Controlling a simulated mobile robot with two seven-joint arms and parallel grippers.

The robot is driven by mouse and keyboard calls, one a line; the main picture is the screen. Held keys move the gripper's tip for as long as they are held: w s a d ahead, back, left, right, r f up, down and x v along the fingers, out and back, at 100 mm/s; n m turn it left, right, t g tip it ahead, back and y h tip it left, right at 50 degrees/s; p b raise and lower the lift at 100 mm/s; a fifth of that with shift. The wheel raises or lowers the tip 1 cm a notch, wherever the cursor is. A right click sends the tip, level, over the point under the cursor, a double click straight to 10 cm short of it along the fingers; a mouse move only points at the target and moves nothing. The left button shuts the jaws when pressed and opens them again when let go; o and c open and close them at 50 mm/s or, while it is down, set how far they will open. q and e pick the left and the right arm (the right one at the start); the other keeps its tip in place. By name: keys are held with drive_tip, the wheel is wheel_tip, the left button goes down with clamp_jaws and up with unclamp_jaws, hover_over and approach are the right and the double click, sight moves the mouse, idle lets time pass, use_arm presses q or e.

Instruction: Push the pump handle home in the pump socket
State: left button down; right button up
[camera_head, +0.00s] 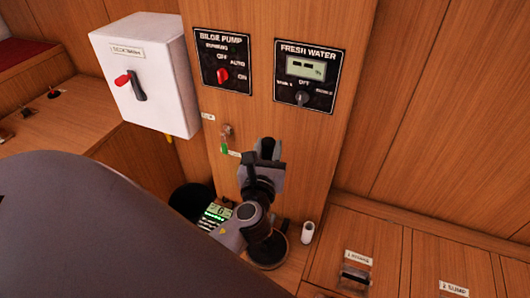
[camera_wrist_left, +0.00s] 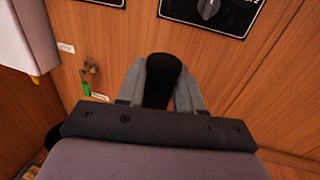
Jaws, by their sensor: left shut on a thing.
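The black pump handle (camera_wrist_left: 163,80) stands between the two grey fingers of my left gripper (camera_wrist_left: 163,88) in the left wrist view. The fingers are shut on it, and its rounded top sticks up past them. In the head view the left gripper (camera_head: 264,168) is in front of the wooden column, with the dark handle top (camera_head: 267,148) just showing at its tip. The lower end of the handle and the pump socket are hidden behind my gripper and wrist, so I cannot tell how deep the handle sits. My right gripper is not in view.
A white switch box (camera_head: 155,70) juts out at the upper left. The column carries a bilge pump panel (camera_head: 223,60) and a fresh water panel (camera_head: 304,75). A small hook with a green tag (camera_head: 225,146) is left of the gripper. A white cylinder (camera_head: 308,230) stands at right.

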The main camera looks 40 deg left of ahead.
use_arm(q)
drive_tip(key=shift+w, duration=0.1)
drive_tip(key=shift+f, duration=0.85)
wheel_tip(320, 180, down, 2)
drive_tip(key=shift+f+b, duration=0.1)
drive_tip(key=shift+b, duration=0.55)
drive_tip(key=shift+f+b, duration=0.85)
drive_tip(key=shift+b, duration=0.1)
drive_tip(key=shift+p, duration=0.5)
wheel_tip(320, 180, down, 7)
drive_tip(key=b, duration=0.5)
drive_tip(key=shift+b, duration=0.4)
idle(1.8)
drive_tip(key=shift+r, duration=0.3)
